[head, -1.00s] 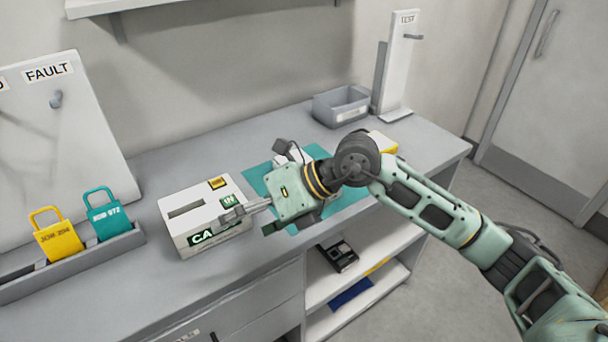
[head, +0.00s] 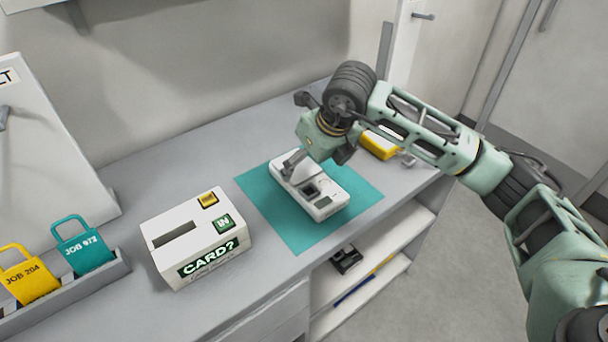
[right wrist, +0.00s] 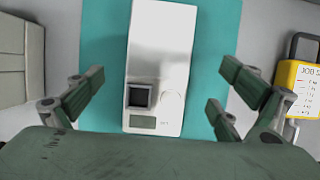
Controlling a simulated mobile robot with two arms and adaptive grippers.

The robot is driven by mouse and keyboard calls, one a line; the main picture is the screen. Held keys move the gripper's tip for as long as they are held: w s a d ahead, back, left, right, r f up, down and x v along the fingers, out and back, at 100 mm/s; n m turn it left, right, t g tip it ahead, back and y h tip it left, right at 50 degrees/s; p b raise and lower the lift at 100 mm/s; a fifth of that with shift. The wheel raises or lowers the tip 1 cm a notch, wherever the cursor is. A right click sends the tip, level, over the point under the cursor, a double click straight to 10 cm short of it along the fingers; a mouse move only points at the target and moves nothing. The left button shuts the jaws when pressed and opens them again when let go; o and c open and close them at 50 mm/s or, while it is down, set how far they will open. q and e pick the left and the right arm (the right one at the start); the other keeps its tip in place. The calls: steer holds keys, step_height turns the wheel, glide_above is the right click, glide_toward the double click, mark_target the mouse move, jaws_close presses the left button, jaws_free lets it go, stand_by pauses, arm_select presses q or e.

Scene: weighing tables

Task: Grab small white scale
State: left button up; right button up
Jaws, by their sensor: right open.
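The small white scale (head: 326,205) lies on a teal mat (head: 272,212) on the counter. In the right wrist view the scale (right wrist: 163,45) shows its pale plate, a small dark square object (right wrist: 139,95) on it, and a display at the near end. My right gripper (head: 292,163) is above the scale, pointing down. In the right wrist view its fingers (right wrist: 157,96) are spread wide, one on each side of the scale, with nothing between them in contact. Part of the scale is hidden by the gripper in the head view. My left gripper is not in view.
A white card box (head: 185,222) stands left of the mat. Yellow and teal job tags (head: 84,246) stand in a grey rack at the far left. A yellow tag (head: 378,145) lies right of the mat. An open shelf (head: 372,262) is below the counter edge.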

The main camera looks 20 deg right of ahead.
mark_target(306, 174)
steer(key=shift+a+f+p, duration=0.15)
steer(key=shift+f+p, duration=0.4)
steer(key=shift+f, duration=0.4)
steer(key=x, duration=0.2)
steer(key=shift+w+f+p, duration=0.2)
steer(key=shift+f+p, duration=0.2)
steer(key=shift+w+f, duration=0.15)
steer(key=shift+f, duration=0.3)
steer(key=c, duration=1.5)
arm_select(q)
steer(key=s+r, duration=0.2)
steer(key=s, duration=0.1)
arm_select(e)
steer(key=shift+c, duration=0.2)
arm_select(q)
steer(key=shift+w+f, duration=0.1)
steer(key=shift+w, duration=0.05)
arm_select(e)
steer(key=shift+w+r, duration=0.1)
steer(key=shift+r, duration=0.1)
